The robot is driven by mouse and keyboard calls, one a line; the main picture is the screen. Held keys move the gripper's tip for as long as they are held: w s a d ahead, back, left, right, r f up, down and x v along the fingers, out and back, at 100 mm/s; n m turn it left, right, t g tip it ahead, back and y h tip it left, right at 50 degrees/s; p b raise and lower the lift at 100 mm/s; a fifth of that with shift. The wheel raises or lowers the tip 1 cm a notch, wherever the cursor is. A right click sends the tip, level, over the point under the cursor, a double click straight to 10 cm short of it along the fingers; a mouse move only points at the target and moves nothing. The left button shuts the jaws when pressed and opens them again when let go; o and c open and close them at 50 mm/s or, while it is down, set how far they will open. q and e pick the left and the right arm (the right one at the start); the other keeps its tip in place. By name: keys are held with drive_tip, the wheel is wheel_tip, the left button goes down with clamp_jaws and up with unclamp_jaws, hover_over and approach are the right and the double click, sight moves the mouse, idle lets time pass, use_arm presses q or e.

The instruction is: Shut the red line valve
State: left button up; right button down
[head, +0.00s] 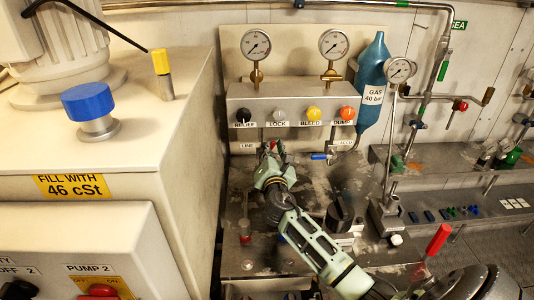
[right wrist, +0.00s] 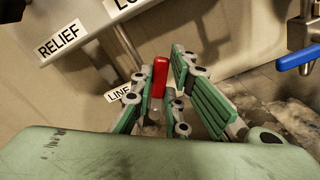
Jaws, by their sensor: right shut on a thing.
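The red line valve handle (right wrist: 160,77) stands upright between the fingers of my right gripper (right wrist: 165,95) in the right wrist view. The gripper is shut on it, with the green finger pads on both sides. The LINE label (right wrist: 118,93) is just left of the handle. In the head view my right gripper (head: 270,152) reaches the wall below the gauge panel, and only a bit of the red handle (head: 273,146) shows. The valve body is mostly hidden by the fingers. My left gripper is not in view.
A blue valve handle (head: 319,156) sits to the right of the red one. Above is a panel (head: 285,92) with several coloured knobs. A black knob (head: 340,212) and a red-capped post (head: 245,230) stand on the worn bench. A large cabinet (head: 190,100) borders the left.

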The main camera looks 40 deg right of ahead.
drive_tip(key=shift+s+d+f+m+b, duration=0.35)
drive_tip(key=shift+f+m+b, duration=0.65)
drive_tip(key=shift+m, duration=0.85)
drive_tip(key=shift+s+d+f+m+b, duration=0.1)
drive_tip(key=shift+d+f+m+b, duration=0.45)
drive_tip(key=shift+m+b, duration=1.05)
drive_tip(key=shift+s+d+f+m+b, duration=0.25)
drive_tip(key=shift+f+m+b, duration=0.7)
drive_tip(key=shift+m, duration=1.2)
drive_tip(key=c, duration=1.7)
unclamp_jaws()
drive_tip(key=v, duration=1.2)
drive_tip(key=shift+s, duration=0.15)
